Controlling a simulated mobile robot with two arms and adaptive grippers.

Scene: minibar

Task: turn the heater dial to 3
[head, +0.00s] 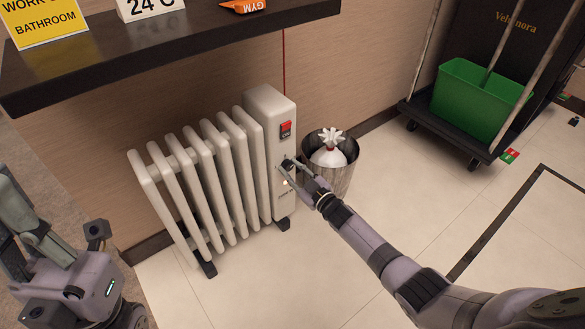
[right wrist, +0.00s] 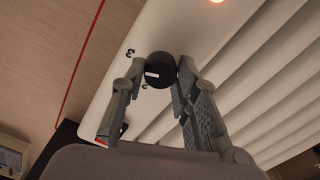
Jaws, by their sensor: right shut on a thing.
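The white heater (head: 205,165) stands against the wall, with a lit red switch (head: 286,130) on its end panel. Its black dial (head: 288,164) is partly hidden by my right gripper (head: 287,174) in the head view. In the right wrist view the dial (right wrist: 161,68) sits between the fingertips of my right gripper (right wrist: 162,78), which is shut on it. A white mark shows on the dial's lower left side. A 3 is printed at its upper left and another number just below it. My left gripper (head: 98,236) is at the lower left, away from the heater; its jaws are unclear.
A metal bin (head: 341,180) with a white bag stands just right of the heater. A dark shelf (head: 190,45) with signs juts out above. A cart with a green bucket (head: 482,100) is at the upper right. The floor in front is clear.

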